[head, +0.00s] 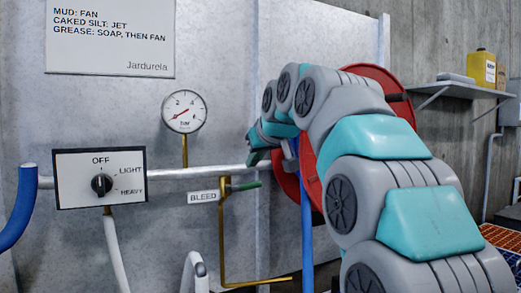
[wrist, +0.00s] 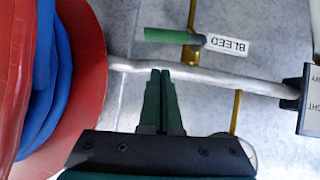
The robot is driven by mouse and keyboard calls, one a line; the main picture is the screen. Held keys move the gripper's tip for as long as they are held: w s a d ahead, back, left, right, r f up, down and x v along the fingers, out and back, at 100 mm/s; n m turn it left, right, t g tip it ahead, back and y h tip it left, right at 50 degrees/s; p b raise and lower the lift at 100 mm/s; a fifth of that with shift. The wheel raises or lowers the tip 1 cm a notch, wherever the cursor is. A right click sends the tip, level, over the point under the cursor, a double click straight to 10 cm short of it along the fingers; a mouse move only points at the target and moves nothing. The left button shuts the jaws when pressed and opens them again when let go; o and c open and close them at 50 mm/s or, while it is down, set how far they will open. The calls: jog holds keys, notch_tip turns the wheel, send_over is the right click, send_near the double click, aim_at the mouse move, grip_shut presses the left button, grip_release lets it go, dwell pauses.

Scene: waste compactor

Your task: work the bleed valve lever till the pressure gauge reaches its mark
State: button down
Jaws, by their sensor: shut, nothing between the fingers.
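The bleed valve lever (head: 246,185) is a green handle on a brass pipe, right of the BLEED label (head: 203,197). It points right, roughly level. In the wrist view the lever (wrist: 172,36) lies beyond my fingertips, apart from them. My gripper (wrist: 160,72) is shut and empty, its tips over the silver pipe. In the head view my gripper (head: 253,160) is above the lever, by the hose reel. The pressure gauge (head: 184,111) is a round white dial. Its red needle points to the lower left, near the low end. I cannot make out a target mark.
The red hose reel (head: 375,82) with blue hose stands close beside my gripper. A silver pipe (head: 165,174) crosses the metal wall above the lever. The OFF/LIGHT/HEAVY selector box (head: 75,185) is at left, its knob at OFF. A shelf (head: 455,91) is at right.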

aim_at(244, 185)
jog(key=shift+w+d+f, duration=0.1)
jog(key=shift+w+f, duration=0.05)
jog(key=shift+f, duration=0.75)
jog(key=shift+w+f, duration=0.15)
jog(key=shift+f, duration=0.75)
